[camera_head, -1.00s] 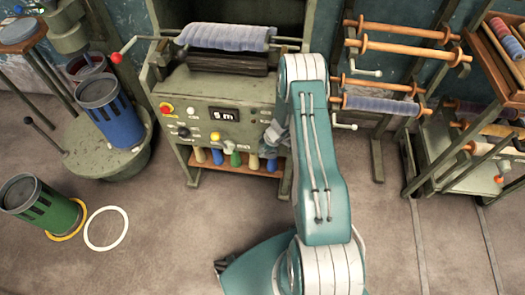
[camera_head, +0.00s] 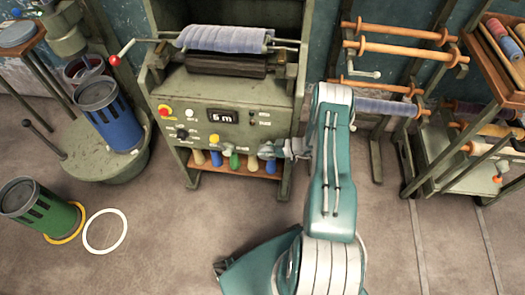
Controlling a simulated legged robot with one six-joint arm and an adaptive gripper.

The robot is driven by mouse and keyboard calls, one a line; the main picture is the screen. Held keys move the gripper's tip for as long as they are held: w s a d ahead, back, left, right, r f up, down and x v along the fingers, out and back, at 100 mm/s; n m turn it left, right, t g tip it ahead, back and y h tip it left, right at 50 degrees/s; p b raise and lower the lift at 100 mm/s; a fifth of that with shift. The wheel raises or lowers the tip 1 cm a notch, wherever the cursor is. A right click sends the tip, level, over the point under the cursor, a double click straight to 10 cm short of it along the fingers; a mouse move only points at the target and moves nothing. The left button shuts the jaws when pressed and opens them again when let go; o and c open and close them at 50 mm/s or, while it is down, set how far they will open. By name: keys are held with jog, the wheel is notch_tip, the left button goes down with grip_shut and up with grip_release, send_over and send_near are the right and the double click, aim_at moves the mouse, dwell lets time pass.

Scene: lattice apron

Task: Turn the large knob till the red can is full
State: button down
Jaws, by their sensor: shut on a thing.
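My gripper (camera_head: 266,151) is at the lower right of the grey-green machine (camera_head: 228,92), just above a small blue spool (camera_head: 270,166) on its low shelf. Its jaws look closed at the spool's top, but their contact is too small to see clearly. A round black knob (camera_head: 183,133) sits on the machine's front panel, left of and apart from my gripper. A can with a dark red rim (camera_head: 82,67) stands at the left, partly hidden behind the blue can (camera_head: 109,118). How full it is cannot be seen.
The panel display (camera_head: 221,116) seems to read 5 m or 6 m. A red-ball crank (camera_head: 115,60) sticks out at the machine's left. A green can (camera_head: 42,208) and a white ring (camera_head: 105,231) are on the floor. Spool racks (camera_head: 400,85) stand right; the front floor is open.

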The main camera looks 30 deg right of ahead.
jog(key=y, duration=0.1)
jog(key=t+y, duration=0.1)
jog(key=d+t+y, duration=0.1)
jog(key=shift+s+y, duration=0.25)
jog(key=shift+y, duration=0.05)
jog(key=shift+s+d+r+t+y, duration=0.1)
jog(key=shift+d+t+y, duration=0.05)
jog(key=shift+t+y, duration=0.6)
jog(key=shift+s+d+t+y, duration=0.1)
jog(key=shift+t+y, duration=0.45)
jog(key=shift+y, duration=0.3)
jog(key=shift+c, duration=1.9)
grip_release()
jog(key=shift+d, duration=0.1)
jog(key=v, duration=0.7)
jog(key=shift+d+f, duration=0.2)
jog(key=shift+f, duration=0.1)
jog(key=shift+s, duration=0.15)
